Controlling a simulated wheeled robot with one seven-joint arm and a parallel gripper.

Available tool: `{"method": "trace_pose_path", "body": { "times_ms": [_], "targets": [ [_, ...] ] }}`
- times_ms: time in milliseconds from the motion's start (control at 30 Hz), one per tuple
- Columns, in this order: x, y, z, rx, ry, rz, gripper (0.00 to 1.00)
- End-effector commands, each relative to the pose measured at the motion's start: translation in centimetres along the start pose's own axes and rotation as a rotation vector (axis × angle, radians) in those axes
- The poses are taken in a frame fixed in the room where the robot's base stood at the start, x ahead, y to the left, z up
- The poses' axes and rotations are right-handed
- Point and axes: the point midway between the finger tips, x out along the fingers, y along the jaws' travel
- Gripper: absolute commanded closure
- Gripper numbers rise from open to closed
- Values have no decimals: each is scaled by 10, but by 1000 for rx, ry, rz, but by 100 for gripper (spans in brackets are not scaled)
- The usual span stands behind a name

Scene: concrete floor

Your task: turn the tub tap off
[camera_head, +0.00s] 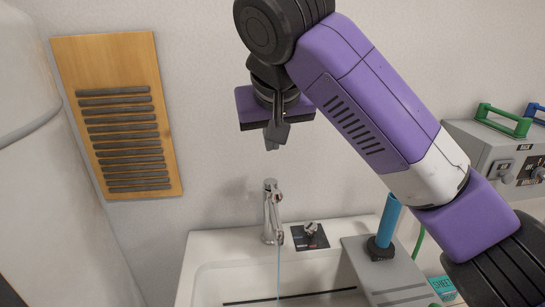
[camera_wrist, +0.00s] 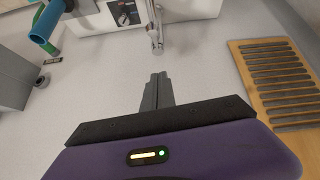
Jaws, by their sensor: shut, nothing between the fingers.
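The chrome tap (camera_head: 270,205) stands at the back edge of the white tub (camera_head: 210,245), and a thin blue stream of water (camera_head: 278,268) runs down from it. Right of the tap is a dark panel (camera_head: 322,242) with a small metal lever (camera_head: 310,229). My gripper (camera_head: 275,145) is shut and empty, pointing down above the tap and apart from it. In the wrist view, my gripper's fingertips (camera_wrist: 159,77) are together, with the tap (camera_wrist: 156,30) beyond them and the panel (camera_wrist: 125,12) to the left of the tap.
A wooden slatted board (camera_head: 120,120) is on the wall at left. A grey box (camera_head: 385,270) with a blue cylinder (camera_head: 388,222) stands right of the tub. A grey unit (camera_head: 495,150) with knobs and a green handle (camera_head: 503,119) is at far right.

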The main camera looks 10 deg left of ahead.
Motion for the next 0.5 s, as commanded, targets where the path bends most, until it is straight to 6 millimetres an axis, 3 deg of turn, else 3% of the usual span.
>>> {"method": "trace_pose_path", "body": {
  "times_ms": [500],
  "targets": [
    [88,1,0,1,-1,1,100]
  ]
}}
